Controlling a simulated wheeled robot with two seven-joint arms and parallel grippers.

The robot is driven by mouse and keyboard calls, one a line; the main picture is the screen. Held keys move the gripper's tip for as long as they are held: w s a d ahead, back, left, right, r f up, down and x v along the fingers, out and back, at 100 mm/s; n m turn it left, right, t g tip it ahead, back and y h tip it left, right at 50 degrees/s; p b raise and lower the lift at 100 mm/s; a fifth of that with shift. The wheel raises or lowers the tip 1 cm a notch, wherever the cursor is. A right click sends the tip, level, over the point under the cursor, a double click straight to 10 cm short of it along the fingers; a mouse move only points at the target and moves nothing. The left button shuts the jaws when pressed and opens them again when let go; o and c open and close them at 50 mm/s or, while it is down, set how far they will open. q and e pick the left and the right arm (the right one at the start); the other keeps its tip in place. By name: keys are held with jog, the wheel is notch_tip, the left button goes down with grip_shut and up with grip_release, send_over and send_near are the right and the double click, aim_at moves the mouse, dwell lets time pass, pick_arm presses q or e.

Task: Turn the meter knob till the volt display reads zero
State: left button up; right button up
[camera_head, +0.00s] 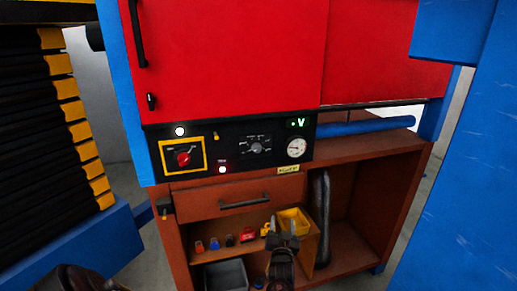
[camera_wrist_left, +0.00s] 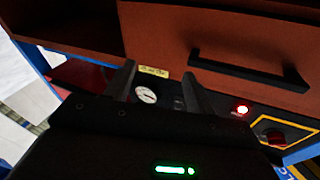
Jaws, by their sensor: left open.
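The black panel holds a grey meter knob (camera_head: 256,146) in the middle, with white marks around it. The green volt display (camera_head: 297,123) shows a "V"; its digits are too small to read. My left gripper (camera_head: 281,226) is open and empty, below the panel and in front of the shelf, apart from the knob. In the left wrist view, its two fingers (camera_wrist_left: 162,82) point toward the cabinet, with the round gauge (camera_wrist_left: 146,95) seen between them. The knob is mostly hidden behind a finger there. My right gripper is not in view.
A red knob (camera_head: 183,158) on a yellow plate and a lit red lamp (camera_head: 222,169) are left of the meter knob. A drawer handle (camera_head: 245,201) juts out below. A yellow bin (camera_head: 293,218) stands on the shelf. A blue post (camera_head: 455,170) fills the right side.

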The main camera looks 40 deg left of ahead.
aim_at(258, 150)
pick_arm(q)
jog(key=s+a+r+n+g+y+p, duration=0.1)
jog(key=a+r+n+y, duration=0.25)
jog(key=r, duration=0.55)
jog(key=s+a+r+n+g+y, duration=0.1)
jog(key=a+r+n+g+y, duration=0.2)
jog(key=r, duration=0.7)
jog(key=shift+t+y, duration=0.4)
jog(key=shift+y, duration=0.15)
jog(key=p+x, duration=0.4)
jog(key=x, duration=0.5)
jog(key=shift+w+r, duration=0.15)
jog(key=shift+r, duration=0.05)
jog(key=shift+w+a+r, duration=0.15)
jog(key=shift+w+a, duration=0.15)
jog(key=shift+a, duration=0.15)
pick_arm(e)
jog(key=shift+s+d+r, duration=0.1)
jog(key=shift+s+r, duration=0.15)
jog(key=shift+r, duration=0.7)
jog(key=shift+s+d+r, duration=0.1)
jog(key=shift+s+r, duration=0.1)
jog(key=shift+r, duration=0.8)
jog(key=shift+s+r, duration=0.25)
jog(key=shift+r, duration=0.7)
